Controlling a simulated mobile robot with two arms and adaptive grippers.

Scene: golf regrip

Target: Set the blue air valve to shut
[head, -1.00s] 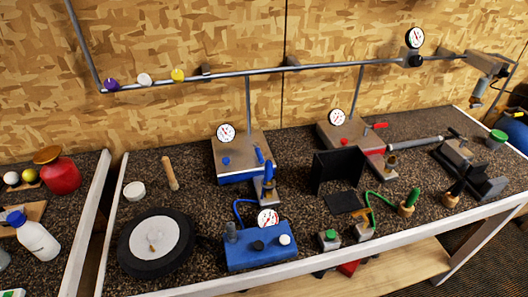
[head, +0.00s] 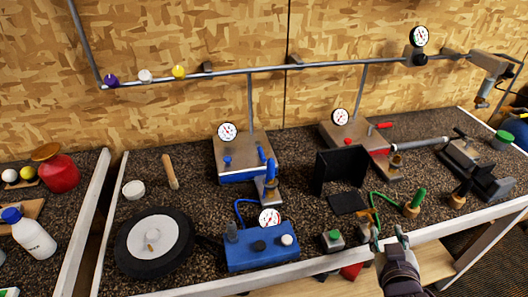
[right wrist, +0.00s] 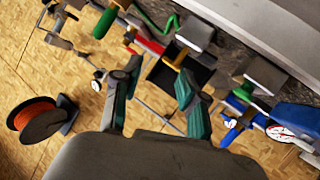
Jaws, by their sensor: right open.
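The blue air valve is a small blue lever (head: 262,153) at the right side of a grey box with a blue front (head: 240,177) in the head view. The lever lies along the box side, not sticking out sideways. A round gauge (head: 227,131) stands above this box. My right gripper (head: 390,236) is open and empty over the bench's front edge, well to the right of and nearer than the blue valve. Its two fingers (right wrist: 160,72) also show apart in the right wrist view, with nothing between them. My left gripper is out of view.
A nozzle stand with a blue handle (head: 270,169) stands just in front of the valve. A blue gauge unit (head: 262,258) sits nearer. A pipe (head: 330,66) crosses the wall.

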